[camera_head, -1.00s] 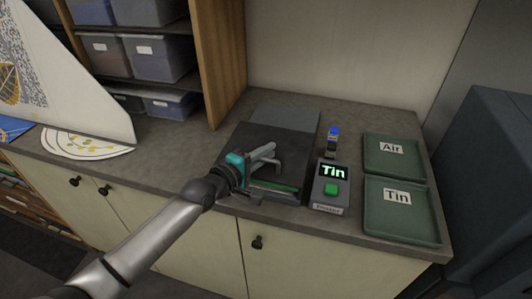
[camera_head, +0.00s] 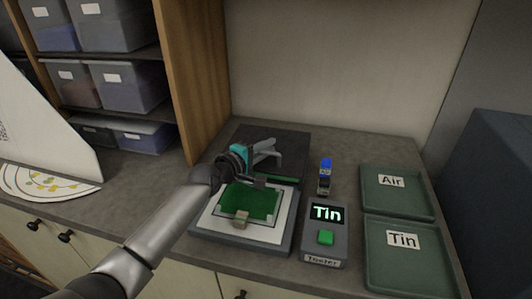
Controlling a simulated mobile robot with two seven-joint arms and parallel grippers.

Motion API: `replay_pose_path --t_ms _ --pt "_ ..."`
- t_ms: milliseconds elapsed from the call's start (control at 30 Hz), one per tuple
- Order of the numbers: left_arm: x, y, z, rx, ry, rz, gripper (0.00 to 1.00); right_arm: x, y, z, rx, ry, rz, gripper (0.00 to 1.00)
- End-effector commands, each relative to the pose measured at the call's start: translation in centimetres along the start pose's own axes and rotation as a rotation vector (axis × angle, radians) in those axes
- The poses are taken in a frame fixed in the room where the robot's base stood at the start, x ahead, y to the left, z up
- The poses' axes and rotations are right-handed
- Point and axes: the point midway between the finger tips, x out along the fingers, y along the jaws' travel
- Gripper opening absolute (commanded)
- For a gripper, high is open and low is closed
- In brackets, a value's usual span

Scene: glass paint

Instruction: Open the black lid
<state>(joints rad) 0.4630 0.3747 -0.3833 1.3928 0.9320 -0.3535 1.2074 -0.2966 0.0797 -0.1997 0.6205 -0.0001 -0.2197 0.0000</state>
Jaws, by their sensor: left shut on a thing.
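The black lid (camera_head: 290,145) is raised and tilted back at the rear of its device on the counter. Under it, the device's base (camera_head: 203,228) shows a white surface with a green panel (camera_head: 250,203) and a small tan piece (camera_head: 241,219) at its front. My left gripper (camera_head: 272,160) reaches in from the left and is shut at the lid's front edge, by a small dark handle part. The arm hides part of the base's left side. My right gripper is not in view.
A tester (camera_head: 324,240) reading "Tin", with a green button, stands right of the device. Behind it is a small blue-topped item (camera_head: 325,176). Green trays marked Air (camera_head: 412,207) and Tin (camera_head: 385,280) lie at the right. Shelves with bins stand at the back left.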

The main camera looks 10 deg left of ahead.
Motion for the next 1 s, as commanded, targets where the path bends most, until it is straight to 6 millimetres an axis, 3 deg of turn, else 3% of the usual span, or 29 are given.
replay_pose_path --t_ms 267,300,400,767,1000 --pt "0.0 0.0 0.0 0.000 0.000 -0.001 0.00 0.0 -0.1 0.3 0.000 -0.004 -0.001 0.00" --pt "0.0 0.0 0.0 0.000 0.000 -0.001 0.18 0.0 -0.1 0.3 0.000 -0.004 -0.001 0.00" --pt "0.0 0.0 0.0 0.000 0.000 -0.001 0.27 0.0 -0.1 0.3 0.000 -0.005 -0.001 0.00" --pt "-0.6 0.0 0.0 0.000 0.000 0.000 0.27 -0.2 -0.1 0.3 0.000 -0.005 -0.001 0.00" --pt "-3.8 0.0 0.0 0.000 0.000 -0.003 0.27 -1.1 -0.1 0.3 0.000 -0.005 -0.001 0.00"
